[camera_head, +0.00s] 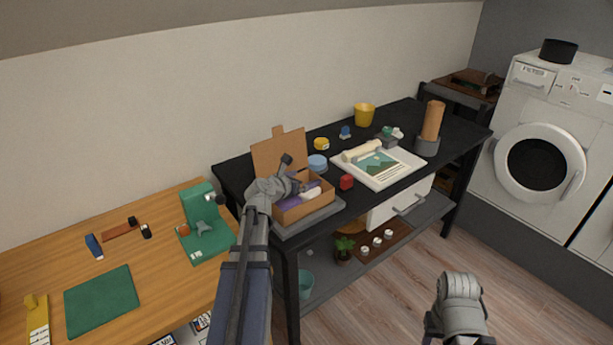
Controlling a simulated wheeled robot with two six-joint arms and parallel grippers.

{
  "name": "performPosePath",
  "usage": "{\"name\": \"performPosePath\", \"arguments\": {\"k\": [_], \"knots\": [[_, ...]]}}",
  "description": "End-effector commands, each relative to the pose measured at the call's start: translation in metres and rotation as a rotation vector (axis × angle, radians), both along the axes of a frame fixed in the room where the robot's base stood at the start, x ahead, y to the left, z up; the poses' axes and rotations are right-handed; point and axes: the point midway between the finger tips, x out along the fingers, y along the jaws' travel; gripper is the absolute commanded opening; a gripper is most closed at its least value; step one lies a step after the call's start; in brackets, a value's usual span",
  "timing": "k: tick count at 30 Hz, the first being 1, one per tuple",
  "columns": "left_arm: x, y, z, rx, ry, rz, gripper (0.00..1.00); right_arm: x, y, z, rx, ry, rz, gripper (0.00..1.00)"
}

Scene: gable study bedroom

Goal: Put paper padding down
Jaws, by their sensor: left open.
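An open cardboard box (304,208) with its lid (279,153) raised stands on a grey mat at the left end of the black table. Inside it lies purple padding (325,190) with a white piece (311,194) on it; which of these is the paper padding I cannot tell for sure. My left gripper (289,172) is open over the left part of the box and hides some of its inside. I cannot tell whether it touches the padding. My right gripper (458,335) is low at the bottom right, away from the table, its fingers barely showing.
On the black table (240,180) stand a red cube (346,182), a blue round tin (317,163), a yellow tape roll (321,144), a yellow cup (364,115) and a white board (385,174) with a picture. A wooden desk (160,260) with a green stand (204,228) is at left.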

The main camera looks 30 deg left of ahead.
Motion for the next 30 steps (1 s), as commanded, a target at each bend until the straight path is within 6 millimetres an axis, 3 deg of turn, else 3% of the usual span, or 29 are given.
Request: {"name": "performPosePath", "arguments": {"k": [1,3,12,18,30], "knots": [[-0.017,-0.002,0.010,0.000,0.000,0.002,0.98,0.000,0.000,0.010,0.000,0.000,0.000,0.50],[-0.031,-0.002,0.015,-0.001,0.000,0.002,0.98,0.000,0.000,0.015,0.000,0.000,0.000,0.50],[-0.078,-0.002,0.033,0.000,0.000,0.000,0.98,0.000,0.000,0.033,0.000,0.000,0.000,0.50],[-0.089,-0.001,0.037,0.000,-0.001,-0.001,0.98,0.000,0.000,0.037,0.000,0.000,-0.001,0.50],[-0.089,-0.007,0.035,0.020,0.008,-0.023,0.98,0.000,0.000,0.037,0.000,0.000,-0.001,0.50]]}}
